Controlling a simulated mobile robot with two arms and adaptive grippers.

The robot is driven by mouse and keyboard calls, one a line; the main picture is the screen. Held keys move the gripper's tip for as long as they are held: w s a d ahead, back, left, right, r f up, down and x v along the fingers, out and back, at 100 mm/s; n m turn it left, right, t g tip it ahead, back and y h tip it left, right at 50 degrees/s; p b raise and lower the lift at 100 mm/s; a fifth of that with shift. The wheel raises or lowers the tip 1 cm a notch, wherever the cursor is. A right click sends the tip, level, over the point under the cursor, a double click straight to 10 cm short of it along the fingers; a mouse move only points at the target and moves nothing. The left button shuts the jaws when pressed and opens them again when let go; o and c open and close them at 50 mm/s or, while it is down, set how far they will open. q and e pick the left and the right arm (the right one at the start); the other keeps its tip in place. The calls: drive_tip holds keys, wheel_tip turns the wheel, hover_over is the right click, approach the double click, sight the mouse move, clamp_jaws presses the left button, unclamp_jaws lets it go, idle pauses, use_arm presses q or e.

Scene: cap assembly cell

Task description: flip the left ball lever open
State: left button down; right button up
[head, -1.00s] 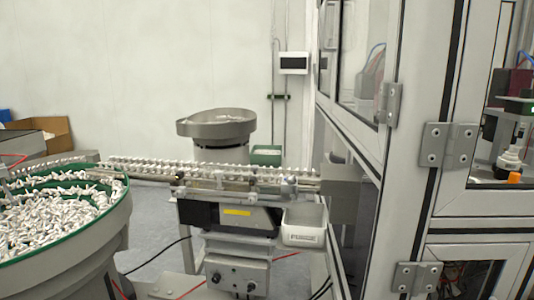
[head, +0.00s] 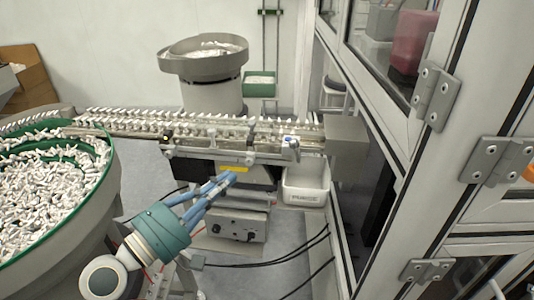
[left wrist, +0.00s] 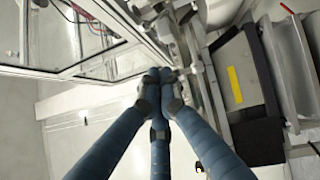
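My left gripper (head: 231,177) reaches in from the lower left in the head view, its blue fingers pointing up and right. The tips are just below the front of the feed rail (head: 205,151), in front of the yellow label (head: 234,169). In the left wrist view the three fingers come together at their tips (left wrist: 160,82), with nothing visible between them. Small fittings sit along the rail's front, including one near its right end (head: 290,146). They are too small to tell which is the left ball lever or how it stands. My right gripper is not in view.
A large green-rimmed bowl (head: 104,190) full of white parts stands at left. A grey bowl feeder (head: 205,65) is behind the rail. A white bin (head: 305,194) hangs at the rail's right end. A control box (head: 238,224) is below. The framed machine cabinet (head: 465,215) closes off the right.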

use_arm(q)
drive_tip(key=s+d+p+x, duration=0.1)
drive_tip(key=p+x, duration=0.3)
drive_tip(key=x, duration=0.9)
drive_tip(key=shift+s+d+r, duration=0.15)
drive_tip(key=shift+s+d, duration=0.3)
drive_tip(key=shift+d, duration=0.1)
drive_tip(key=shift+p, duration=0.35)
